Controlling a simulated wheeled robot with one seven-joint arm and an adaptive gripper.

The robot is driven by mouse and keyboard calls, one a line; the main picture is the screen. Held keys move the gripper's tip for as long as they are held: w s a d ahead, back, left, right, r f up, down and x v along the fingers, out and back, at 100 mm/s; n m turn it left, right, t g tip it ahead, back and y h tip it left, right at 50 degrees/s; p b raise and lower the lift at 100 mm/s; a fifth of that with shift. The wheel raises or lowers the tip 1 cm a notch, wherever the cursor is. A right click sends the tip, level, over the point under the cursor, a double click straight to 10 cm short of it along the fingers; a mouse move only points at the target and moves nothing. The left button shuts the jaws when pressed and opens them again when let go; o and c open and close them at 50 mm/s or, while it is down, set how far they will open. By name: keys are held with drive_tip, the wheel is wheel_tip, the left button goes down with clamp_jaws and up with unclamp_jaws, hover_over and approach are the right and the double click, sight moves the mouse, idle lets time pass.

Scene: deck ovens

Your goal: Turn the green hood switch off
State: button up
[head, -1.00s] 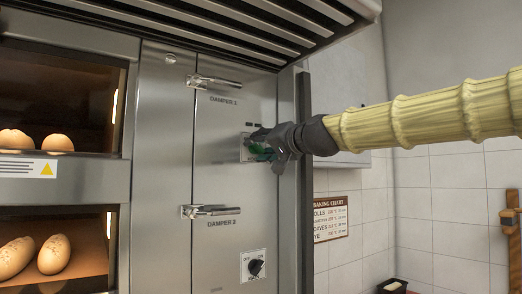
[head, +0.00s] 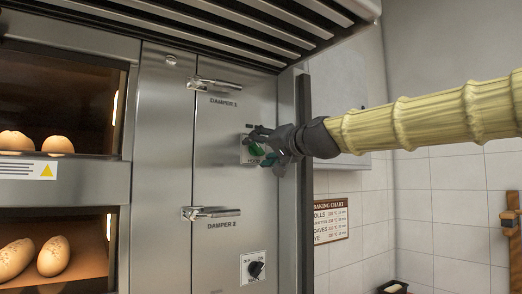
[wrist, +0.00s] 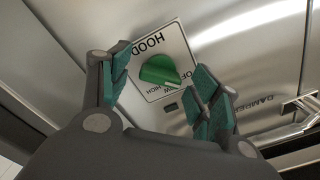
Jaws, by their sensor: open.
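The green hood switch (wrist: 160,71) is a round knob on a white plate marked HOOD, OFF, LOW and HIGH. In the wrist view its ridge slants toward the lower right, near OFF; the exact setting is hard to read. In the head view the knob (head: 256,150) shows on the steel panel, partly behind my fingers. My gripper (head: 263,147) is open in front of the plate. In the wrist view its green-padded fingers (wrist: 162,77) stand on either side of the knob, with gaps visible, holding nothing.
Damper handles stick out above (head: 214,83) and below (head: 211,212) the switch. A black knob (head: 256,268) sits lower on the panel. Ovens with bread (head: 54,255) are at left, a slatted hood (head: 230,25) overhead. A baking chart (head: 331,219) hangs on the tiled wall.

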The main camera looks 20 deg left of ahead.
drive_tip(key=v, duration=1.1)
drive_tip(key=shift+s+d, duration=0.2)
drive_tip(key=shift+d, duration=0.1)
